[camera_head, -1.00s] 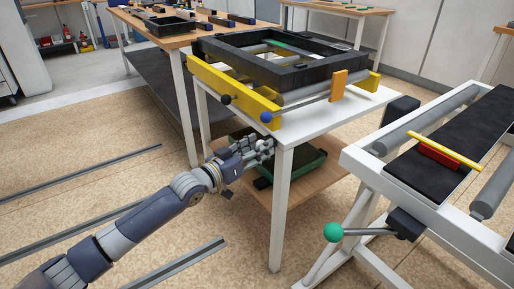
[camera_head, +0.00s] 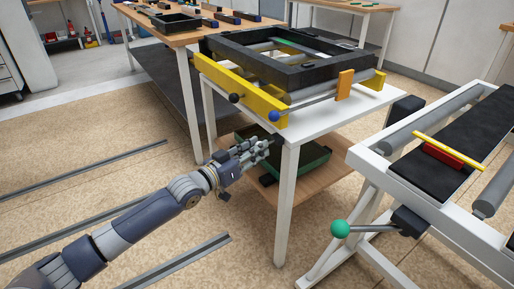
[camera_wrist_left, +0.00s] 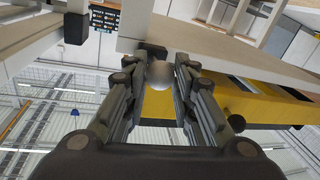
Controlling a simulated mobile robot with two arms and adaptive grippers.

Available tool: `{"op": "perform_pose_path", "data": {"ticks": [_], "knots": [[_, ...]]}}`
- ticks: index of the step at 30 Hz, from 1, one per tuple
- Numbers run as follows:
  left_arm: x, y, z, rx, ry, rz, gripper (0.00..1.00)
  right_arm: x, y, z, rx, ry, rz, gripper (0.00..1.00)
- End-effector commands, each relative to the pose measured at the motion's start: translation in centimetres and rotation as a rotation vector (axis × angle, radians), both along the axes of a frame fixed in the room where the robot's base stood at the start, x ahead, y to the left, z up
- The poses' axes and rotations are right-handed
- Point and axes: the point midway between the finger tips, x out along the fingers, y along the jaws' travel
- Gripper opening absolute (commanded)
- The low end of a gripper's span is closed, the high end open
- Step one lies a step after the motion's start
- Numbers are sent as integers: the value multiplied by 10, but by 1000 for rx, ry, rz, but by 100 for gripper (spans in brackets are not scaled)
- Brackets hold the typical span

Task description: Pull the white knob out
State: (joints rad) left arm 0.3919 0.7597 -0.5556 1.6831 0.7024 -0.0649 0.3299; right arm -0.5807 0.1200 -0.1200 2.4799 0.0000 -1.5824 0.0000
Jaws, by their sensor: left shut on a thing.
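A round white knob (camera_wrist_left: 160,75) shows in the left wrist view, between the two fingers of my left gripper (camera_wrist_left: 160,82). The gripper is shut on it, with one finger on each side. In the head view my left gripper (camera_head: 264,148) reaches in from the left, beside the front leg of the white table (camera_head: 335,114) and below its top. The white knob is hidden in the head view. My right gripper is not in view.
A yellow frame with a black knob (camera_head: 235,98) and a blue knob (camera_head: 275,116) sits above my gripper. A green box (camera_head: 305,165) stands on the wooden shelf (camera_head: 318,183). A roller bench with a green knob (camera_head: 340,229) stands at right.

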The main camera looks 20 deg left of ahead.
Motion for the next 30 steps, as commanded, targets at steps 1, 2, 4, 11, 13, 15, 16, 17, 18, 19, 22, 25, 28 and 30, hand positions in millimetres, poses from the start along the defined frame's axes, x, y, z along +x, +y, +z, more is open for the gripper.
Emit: {"op": "perform_pose_path", "data": {"ticks": [1, 2, 4, 11, 13, 15, 16, 17, 18, 19, 22, 25, 28, 30], "knots": [[0, 1, 0, 2, 0, 2, 0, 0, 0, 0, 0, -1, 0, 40], [0, 1, 0, 2, -1, 2, 0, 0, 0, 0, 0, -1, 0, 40], [0, 1, 0, 2, -1, 2, 40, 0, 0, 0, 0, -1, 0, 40], [0, 1, 0, 2, -1, 1, 46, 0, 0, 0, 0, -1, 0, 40], [0, 1, 0, 1, 0, 1, 46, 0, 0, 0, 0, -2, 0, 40], [0, 1, 0, 1, 0, 1, 46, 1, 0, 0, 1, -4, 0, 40], [-1, 1, 0, 1, 0, 1, 46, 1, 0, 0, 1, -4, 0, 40], [-3, 2, 0, 1, 0, 1, 46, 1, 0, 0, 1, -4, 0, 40], [-5, 4, -1, 2, 1, 2, 46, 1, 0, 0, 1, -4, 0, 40], [-7, 5, -1, 2, 1, 2, 46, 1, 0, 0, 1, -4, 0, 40], [-19, 11, -2, 3, 2, 1, 46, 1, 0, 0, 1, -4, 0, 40], [-35, 19, -2, 3, 2, 2, 46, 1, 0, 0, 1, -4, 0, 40], [-51, 27, -2, 3, 4, 2, 46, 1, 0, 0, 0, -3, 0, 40], [-62, 32, -3, 3, 4, 2, 46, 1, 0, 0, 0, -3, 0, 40]]}}
